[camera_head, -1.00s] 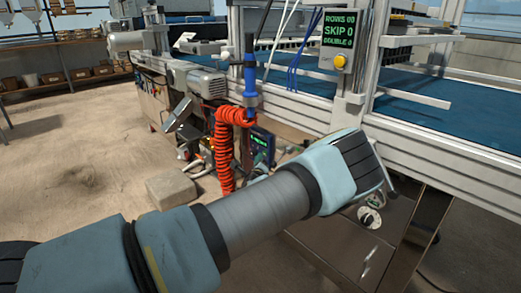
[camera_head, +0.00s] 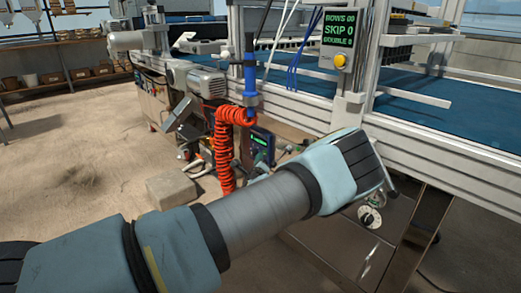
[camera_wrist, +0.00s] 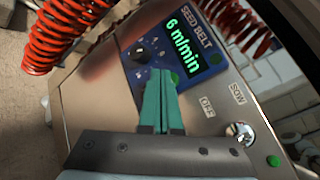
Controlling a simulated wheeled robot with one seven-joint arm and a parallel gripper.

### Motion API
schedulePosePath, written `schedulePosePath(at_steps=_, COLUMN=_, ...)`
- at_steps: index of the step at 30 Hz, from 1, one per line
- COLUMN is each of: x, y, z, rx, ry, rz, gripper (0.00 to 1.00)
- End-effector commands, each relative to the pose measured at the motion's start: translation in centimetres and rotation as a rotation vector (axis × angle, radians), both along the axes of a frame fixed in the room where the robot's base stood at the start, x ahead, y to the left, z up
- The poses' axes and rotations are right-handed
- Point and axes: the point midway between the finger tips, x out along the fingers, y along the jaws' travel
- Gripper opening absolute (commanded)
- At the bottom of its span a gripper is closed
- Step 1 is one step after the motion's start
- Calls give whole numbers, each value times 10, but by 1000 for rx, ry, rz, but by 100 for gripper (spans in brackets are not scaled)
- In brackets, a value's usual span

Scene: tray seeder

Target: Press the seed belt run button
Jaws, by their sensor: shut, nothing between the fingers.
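In the wrist view the blue seed belt panel (camera_wrist: 190,45) carries a display reading 6 m/min and a black knob (camera_wrist: 143,52). A green button (camera_wrist: 175,79) shows at the panel's lower edge, right beside my fingertips and partly covered by them. My gripper (camera_wrist: 161,74) is shut and empty, its teal fingers pointing at the panel just left of the button. I cannot tell whether the tips touch the panel. In the head view my gripper is hidden behind my own wrist.
A metal switch (camera_wrist: 240,131) marked OFF and SOW sits right of my fingers, with a green round part (camera_wrist: 273,161) beyond it. Red coiled hose (camera_wrist: 55,38) hangs close to the panel. In the head view a yellow button (camera_head: 340,60) sits under a counter display (camera_head: 341,29).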

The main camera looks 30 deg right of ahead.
Motion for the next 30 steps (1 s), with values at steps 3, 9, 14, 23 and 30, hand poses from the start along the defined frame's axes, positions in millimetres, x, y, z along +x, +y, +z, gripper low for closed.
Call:
schedulePosePath(at_steps=3, x=1, y=-5, z=-1, rx=-1, ry=-1, rz=-1, gripper=0)
schedulePosePath(at_steps=9, x=1, y=-8, z=1, rx=-2, ry=-1, rz=-4, gripper=0)
schedulePosePath(at_steps=14, x=0, y=-10, z=1, rx=-3, ry=-2, rz=-7, gripper=0)
schedulePosePath(at_steps=23, x=-1, y=-15, z=2, rx=-4, ry=-1, rz=-11, gripper=0)
schedulePosePath(at_steps=30, x=-2, y=-19, z=2, rx=-5, ry=-2, rz=-14, gripper=0)
